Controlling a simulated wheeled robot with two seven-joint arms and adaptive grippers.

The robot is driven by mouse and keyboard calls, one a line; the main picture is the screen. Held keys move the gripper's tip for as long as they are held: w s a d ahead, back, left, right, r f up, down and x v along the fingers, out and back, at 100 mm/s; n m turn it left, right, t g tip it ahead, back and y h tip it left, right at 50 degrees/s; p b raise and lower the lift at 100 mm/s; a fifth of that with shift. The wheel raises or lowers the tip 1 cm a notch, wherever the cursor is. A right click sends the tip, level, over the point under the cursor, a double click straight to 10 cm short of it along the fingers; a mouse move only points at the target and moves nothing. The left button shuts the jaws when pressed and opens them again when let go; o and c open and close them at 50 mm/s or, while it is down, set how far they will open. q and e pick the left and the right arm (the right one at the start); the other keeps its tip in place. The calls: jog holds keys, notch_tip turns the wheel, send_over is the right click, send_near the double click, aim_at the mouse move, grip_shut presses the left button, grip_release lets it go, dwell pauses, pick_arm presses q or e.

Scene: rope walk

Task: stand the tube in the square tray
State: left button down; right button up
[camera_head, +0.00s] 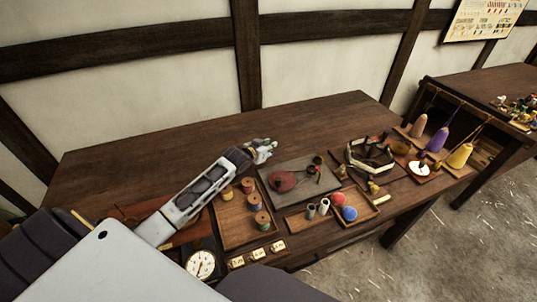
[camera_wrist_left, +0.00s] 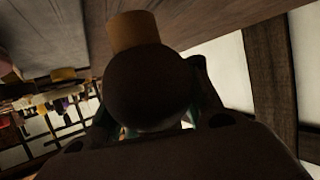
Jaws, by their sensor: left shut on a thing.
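My left gripper (camera_head: 264,148) is above the back middle of the table. In the left wrist view it is shut on a dark rounded thing (camera_wrist_left: 150,85) with a tan cylindrical end (camera_wrist_left: 135,30); I cannot tell whether this is the tube. The head view shows the held thing too small to make out. Two small upright tubes, one grey (camera_head: 310,211) and one pale (camera_head: 324,206), stand on a board left of a shallow squarish wooden tray (camera_head: 374,214) holding coloured balls. A larger squarish tray (camera_head: 232,238) holds several spools. My right gripper is not in view.
A grey mat (camera_head: 268,172) bears a dark red rounded thing (camera_head: 282,181). A dial (camera_head: 201,264) lies at the front left. The back of the table (camera_head: 150,160) is clear.

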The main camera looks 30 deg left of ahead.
pick_arm(q)
jog(key=shift+f, duration=0.15)
notch_tip(320, 180, down, 2)
jog(key=shift+f, duration=0.7)
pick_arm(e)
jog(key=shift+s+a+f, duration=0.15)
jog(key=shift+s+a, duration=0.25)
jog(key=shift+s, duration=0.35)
